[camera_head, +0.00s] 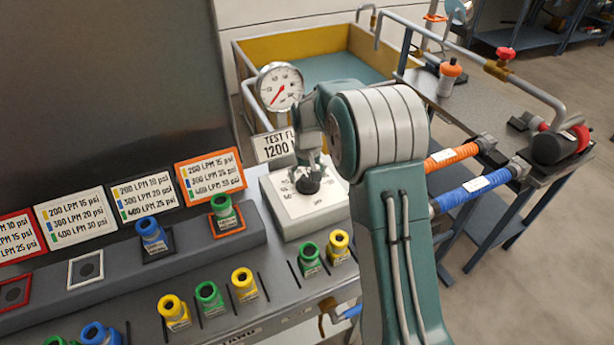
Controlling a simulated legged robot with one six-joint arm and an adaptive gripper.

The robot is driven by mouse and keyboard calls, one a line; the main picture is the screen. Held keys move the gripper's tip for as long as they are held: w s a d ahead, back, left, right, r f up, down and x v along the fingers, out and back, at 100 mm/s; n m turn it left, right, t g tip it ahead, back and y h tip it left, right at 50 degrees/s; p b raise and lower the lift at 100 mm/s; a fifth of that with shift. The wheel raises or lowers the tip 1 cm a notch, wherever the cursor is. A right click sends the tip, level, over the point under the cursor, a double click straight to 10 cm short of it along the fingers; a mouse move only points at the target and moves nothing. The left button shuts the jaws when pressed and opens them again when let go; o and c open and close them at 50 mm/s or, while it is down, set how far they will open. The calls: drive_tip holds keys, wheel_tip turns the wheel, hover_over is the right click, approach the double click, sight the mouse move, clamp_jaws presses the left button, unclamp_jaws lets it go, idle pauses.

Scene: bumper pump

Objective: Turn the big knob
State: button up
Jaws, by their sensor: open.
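The big knob (309,184) is black and sits on a pale square dial plate (318,203) with printed markings, on top of a light box. My gripper (308,172) points down at the knob from above, with its fingers open around or just above its top. I cannot tell whether the fingers touch it. My arm comes in from the right and hides part of the plate's right side.
A round pressure gauge (280,87) and a "TEST FL 1200" sign (274,146) stand behind the box. Several coloured nozzles, such as a yellow one (339,245), line the bench in front and left. Orange (453,156) and blue (474,189) hoses lie to the right.

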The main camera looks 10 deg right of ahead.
sight(308, 178)
wheel_tip(308, 178, up, 12)
idle(0.6)
drive_tip(key=s+r+t, duration=0.3)
drive_tip(key=s+r, duration=0.7)
drive_tip(key=s, duration=0.5)
drive_tip(key=s+f+t, duration=0.2)
drive_tip(key=s, duration=1.5)
drive_tip(key=shift+s+f+t, duration=0.15)
drive_tip(key=shift+f+t, duration=0.1)
drive_tip(key=shift+t, duration=0.05)
